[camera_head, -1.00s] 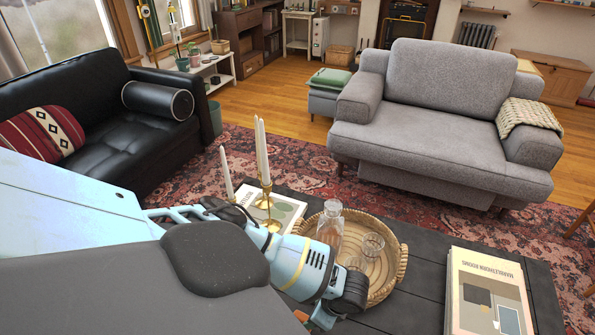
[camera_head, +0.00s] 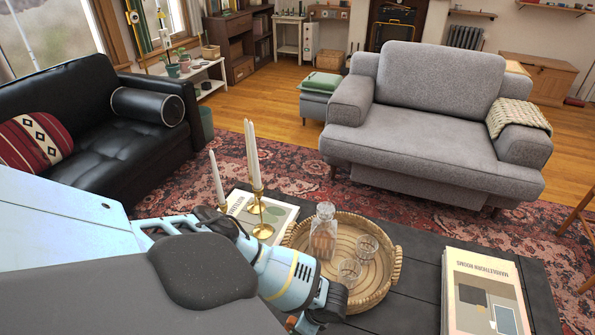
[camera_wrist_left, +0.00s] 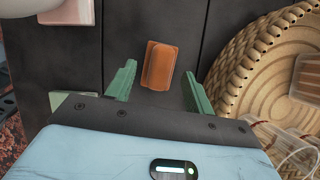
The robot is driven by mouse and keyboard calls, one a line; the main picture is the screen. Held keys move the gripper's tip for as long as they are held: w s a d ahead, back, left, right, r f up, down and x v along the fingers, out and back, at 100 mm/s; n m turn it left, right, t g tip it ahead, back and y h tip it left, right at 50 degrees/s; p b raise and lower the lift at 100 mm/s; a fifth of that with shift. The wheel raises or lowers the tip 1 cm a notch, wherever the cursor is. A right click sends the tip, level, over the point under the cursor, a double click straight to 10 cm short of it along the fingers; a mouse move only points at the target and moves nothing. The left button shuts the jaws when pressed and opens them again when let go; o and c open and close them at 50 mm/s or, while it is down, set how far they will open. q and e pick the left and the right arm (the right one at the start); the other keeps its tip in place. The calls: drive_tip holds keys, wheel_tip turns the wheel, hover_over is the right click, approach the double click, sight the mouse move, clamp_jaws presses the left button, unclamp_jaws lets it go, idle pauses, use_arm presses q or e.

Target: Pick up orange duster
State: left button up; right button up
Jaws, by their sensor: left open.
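The orange duster (camera_wrist_left: 160,65) lies on the dark slatted coffee table (camera_wrist_left: 118,30), in the middle of the left wrist view. My left gripper (camera_wrist_left: 158,85) is open, with one green finger on each side of the duster's near end and a gap to each. It does not hold the duster. In the head view my left arm reaches over the table, and the gripper's jaws (camera_head: 305,322) are mostly hidden below the wrist. The duster cannot be made out clearly there. My right gripper is not in view.
A round wicker tray (camera_head: 393,275) with a glass decanter (camera_head: 322,232) and two tumblers stands right of the gripper. Brass candlesticks (camera_head: 257,205) with white candles stand behind my arm near a book. Another book (camera_head: 485,290) lies at the table's right.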

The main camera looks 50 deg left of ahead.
use_arm(q)
drive_tip(key=shift+x, duration=0.9)
drive_tip(key=shift+a, duration=0.1)
drive_tip(key=c, duration=1)
drive_tip(key=shift+c, duration=0.4)
drive_tip(key=shift+r, duration=0.15)
wheel_tip(320, 180, up, 8)
drive_tip(key=shift+w+r+p, duration=0.1)
drive_tip(key=shift+p, duration=0.95)
drive_tip(key=shift+r, duration=0.75)
